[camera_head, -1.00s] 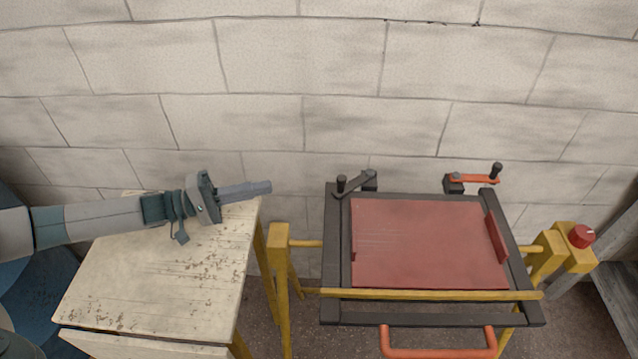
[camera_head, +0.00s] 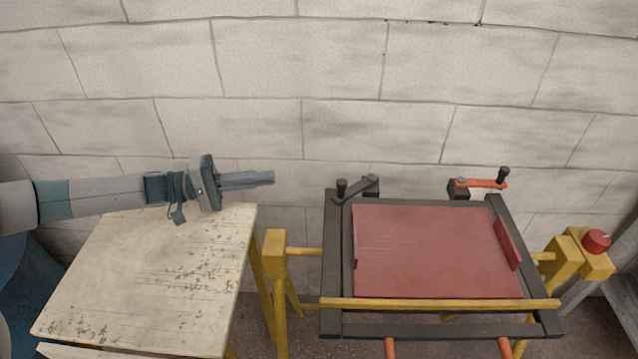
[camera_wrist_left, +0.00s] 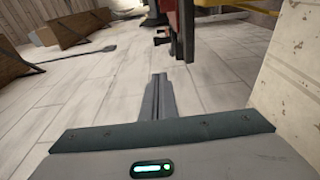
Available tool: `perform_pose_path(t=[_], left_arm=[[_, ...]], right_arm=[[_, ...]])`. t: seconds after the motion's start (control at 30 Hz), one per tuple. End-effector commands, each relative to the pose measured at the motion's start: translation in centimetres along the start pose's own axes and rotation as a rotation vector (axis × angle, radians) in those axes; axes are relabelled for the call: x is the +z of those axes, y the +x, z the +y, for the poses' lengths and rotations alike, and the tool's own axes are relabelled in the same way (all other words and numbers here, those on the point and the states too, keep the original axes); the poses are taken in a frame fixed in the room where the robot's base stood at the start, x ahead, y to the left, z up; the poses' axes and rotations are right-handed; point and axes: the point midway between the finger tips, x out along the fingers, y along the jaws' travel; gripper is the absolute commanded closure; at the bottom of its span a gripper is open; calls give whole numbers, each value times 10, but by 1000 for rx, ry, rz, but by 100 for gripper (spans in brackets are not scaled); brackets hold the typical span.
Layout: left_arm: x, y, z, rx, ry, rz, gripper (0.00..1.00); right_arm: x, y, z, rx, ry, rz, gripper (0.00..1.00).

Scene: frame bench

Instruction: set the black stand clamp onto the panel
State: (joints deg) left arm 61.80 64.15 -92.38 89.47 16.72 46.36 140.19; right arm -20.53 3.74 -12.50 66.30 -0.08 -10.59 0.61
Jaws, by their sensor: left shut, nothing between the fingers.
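The black stand clamp (camera_head: 357,188) sits at the back left corner of the dark frame, its dark arm lying slantwise with a knob at its left end. The red panel (camera_head: 437,252) lies flat inside the frame; the clamp arm is beside its back left corner, not over it. My left gripper (camera_head: 272,178) is shut and empty above the back right of the pale table, left of the clamp and apart from it. Its closed fingers (camera_wrist_left: 158,97) also show in the left wrist view, pointing over the floor. My right gripper is in neither view.
An orange clamp (camera_head: 482,184) sits at the frame's back right corner. A yellow bar (camera_head: 440,304) crosses the front. A red knob (camera_head: 596,240) tops a yellow post at right. The worn table (camera_head: 150,275) stands left, with a gap before the frame.

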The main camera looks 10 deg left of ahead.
Motion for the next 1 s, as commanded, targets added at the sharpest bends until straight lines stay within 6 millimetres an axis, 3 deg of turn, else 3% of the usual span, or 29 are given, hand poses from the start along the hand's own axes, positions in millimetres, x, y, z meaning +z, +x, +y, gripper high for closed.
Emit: perform_pose_path(t=[0.47,0.67,0.9,1.0], left_arm=[[0,9,1,1,-1,-1,100],[1,33,2,1,-1,-2,100],[1,75,2,2,-1,-3,100],[1,93,2,2,-1,-2,100]], right_arm=[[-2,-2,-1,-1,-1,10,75],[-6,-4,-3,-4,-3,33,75],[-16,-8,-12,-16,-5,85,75],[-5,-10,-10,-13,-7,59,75]])
